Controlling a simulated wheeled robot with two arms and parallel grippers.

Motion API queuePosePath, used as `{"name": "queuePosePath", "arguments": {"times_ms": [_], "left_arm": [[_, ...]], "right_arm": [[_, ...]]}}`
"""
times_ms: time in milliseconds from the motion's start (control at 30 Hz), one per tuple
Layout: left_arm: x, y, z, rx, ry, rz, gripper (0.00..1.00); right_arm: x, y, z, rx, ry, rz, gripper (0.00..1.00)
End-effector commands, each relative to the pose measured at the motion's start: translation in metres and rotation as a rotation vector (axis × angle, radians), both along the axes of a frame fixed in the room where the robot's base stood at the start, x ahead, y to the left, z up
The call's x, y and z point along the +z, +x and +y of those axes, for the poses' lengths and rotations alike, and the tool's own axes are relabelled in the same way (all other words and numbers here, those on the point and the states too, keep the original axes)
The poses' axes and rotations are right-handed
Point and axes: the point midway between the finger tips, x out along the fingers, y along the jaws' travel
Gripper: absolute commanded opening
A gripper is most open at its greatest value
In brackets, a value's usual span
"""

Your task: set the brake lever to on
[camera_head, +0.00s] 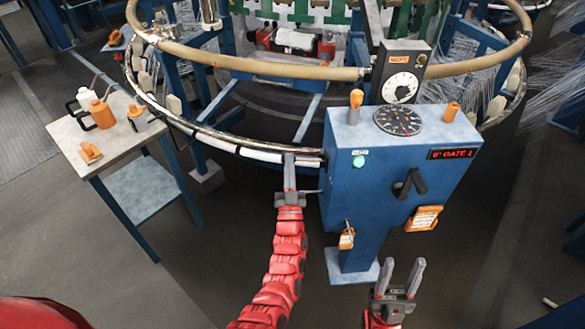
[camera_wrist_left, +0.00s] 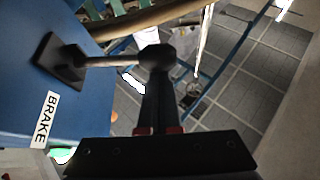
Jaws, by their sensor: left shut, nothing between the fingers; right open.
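My left gripper (camera_head: 289,156) is shut and empty at the console's left side. In the left wrist view its fingertips (camera_wrist_left: 157,62) overlap the knob; I cannot tell whether they touch. The lever is not clearly seen in the head view, and I cannot read its setting. My right gripper (camera_head: 405,263) is open and empty, low in front of the console.
The blue console (camera_head: 345,175) carries a dial (camera_head: 398,120), a black front handle (camera_head: 410,185) and orange tags. The loom's ring (camera_head: 250,67) curves behind it. A side table (camera_head: 70,135) with orange items stands at left. Floor is clear between table and console.

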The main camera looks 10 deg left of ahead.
Motion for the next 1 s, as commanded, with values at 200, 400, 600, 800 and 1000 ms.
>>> {"name": "queuePosePath", "arguments": {"times_ms": [200, 400, 600, 800, 1000], "left_arm": [[-0.03, 0.0, 0.003, 0.0, -0.204, -0.036, 0.0], [-0.047, 0.0, 0.001, -0.002, -0.374, -0.064, 0.0], [-0.058, 0.0, -0.001, -0.001, -0.508, -0.088, 0.0], [-0.063, 0.0, -0.003, 0.0, -0.595, -0.107, 0.0], [-0.065, 0.001, -0.005, 0.0, -0.636, -0.113, 0.0]], "right_arm": [[-0.046, 0.0, 0.0, 0.0, 0.0, 0.0, 0.5], [-0.073, 0.0, 0.0, 0.0, 0.0, 0.0, 0.5], [-0.093, 0.0, 0.0, 0.0, 0.0, 0.0, 0.5], [-0.105, 0.0, 0.0, 0.0, 0.0, 0.0, 0.5], [-0.109, 0.0, 0.0, 0.0, 0.0, 0.0, 0.5]]}}
